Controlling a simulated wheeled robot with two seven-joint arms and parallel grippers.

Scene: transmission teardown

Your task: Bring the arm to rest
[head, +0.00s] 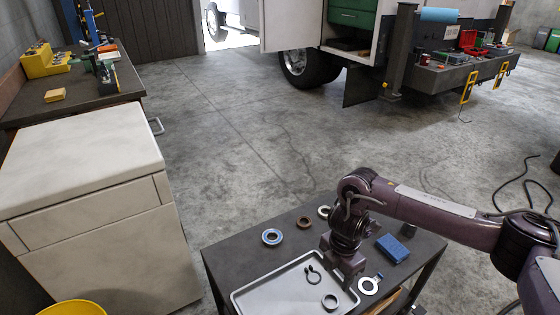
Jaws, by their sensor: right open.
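My right arm (430,208) comes in from the right, bent, over the dark cart (235,258) at the bottom. My right gripper (346,281) points down at the right edge of the grey tray (258,296) and is open, with nothing seen between its fingers. I cannot tell how high it is above the tray. My left gripper is not in view.
The tray holds a dark snap ring (313,275) and a dark ring (330,301). A white cabinet (90,220) stands left; open floor lies behind.

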